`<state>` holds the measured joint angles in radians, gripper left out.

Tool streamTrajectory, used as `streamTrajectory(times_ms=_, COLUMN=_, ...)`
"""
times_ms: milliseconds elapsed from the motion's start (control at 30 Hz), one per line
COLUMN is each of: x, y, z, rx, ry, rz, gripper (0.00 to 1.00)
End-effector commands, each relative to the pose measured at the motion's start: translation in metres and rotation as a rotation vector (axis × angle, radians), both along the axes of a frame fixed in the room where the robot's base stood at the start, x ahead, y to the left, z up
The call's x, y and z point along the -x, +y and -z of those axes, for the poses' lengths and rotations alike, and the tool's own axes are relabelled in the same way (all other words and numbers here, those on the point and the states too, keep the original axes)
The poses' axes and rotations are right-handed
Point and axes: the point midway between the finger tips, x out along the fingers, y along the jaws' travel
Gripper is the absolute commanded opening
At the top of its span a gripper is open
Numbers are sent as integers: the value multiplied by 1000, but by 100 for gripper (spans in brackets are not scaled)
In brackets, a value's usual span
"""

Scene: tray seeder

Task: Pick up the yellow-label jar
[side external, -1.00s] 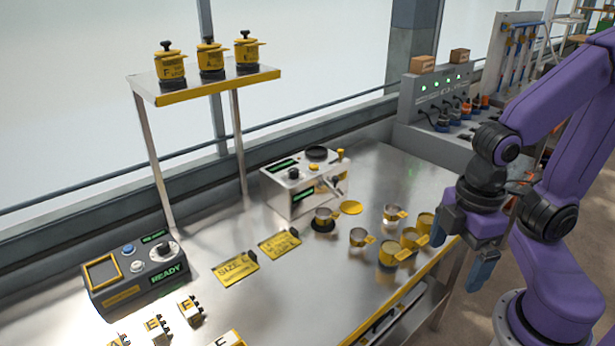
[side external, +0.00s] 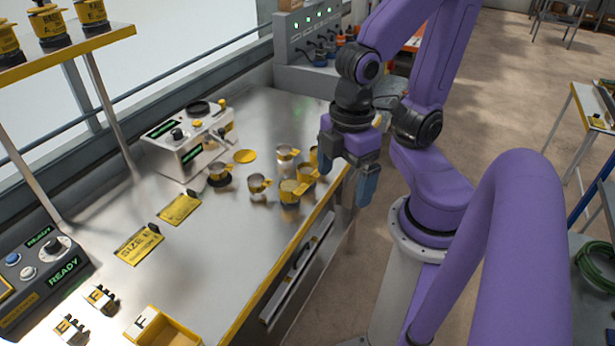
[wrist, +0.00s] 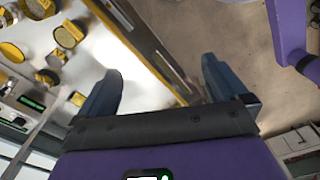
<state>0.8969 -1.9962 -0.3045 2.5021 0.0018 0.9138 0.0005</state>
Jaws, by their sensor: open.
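Three yellow-label jars with black knobbed lids stand in a row on the raised shelf at the upper left of the side view: a left one (side external: 8,44), a middle one (side external: 48,30) and a right one (side external: 92,16). The left one is cut by the frame edge, and I cannot tell which one is meant. My gripper (side external: 347,168) points down with its blue fingers apart and empty, near the table's right edge, far from the jars. Its open fingers also show in the wrist view (wrist: 160,85); no shelf jar is clear there.
Several small metal cups with yellow tabs, one of them here (side external: 258,186), stand left of my gripper. A grey device (side external: 188,145) is behind them. Yellow size cards (side external: 139,245) and a yellow bin (side external: 165,330) lie nearer. The steel table (side external: 215,265) is bare between them.

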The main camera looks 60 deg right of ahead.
Motion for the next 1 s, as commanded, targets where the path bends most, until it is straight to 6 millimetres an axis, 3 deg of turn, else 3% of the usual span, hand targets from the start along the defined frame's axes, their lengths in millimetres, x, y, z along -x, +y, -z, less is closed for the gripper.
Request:
streamTrajectory(times_ms=167, x=0, y=0, z=0, rx=0, ry=0, rz=0, gripper=97)
streamTrajectory(times_ms=233, x=0, y=0, z=0, rx=0, ry=0, rz=0, gripper=74)
streamTrajectory(times_ms=267, x=0, y=0, z=0, rx=0, ry=0, rz=0, gripper=69)
streamTrajectory(times_ms=667, x=-9, y=-1, z=1, rx=2, ry=1, rz=31, gripper=69)
streamTrajectory(times_ms=1000, x=-79, y=-26, z=9, rx=11, ry=5, rz=279, gripper=69)
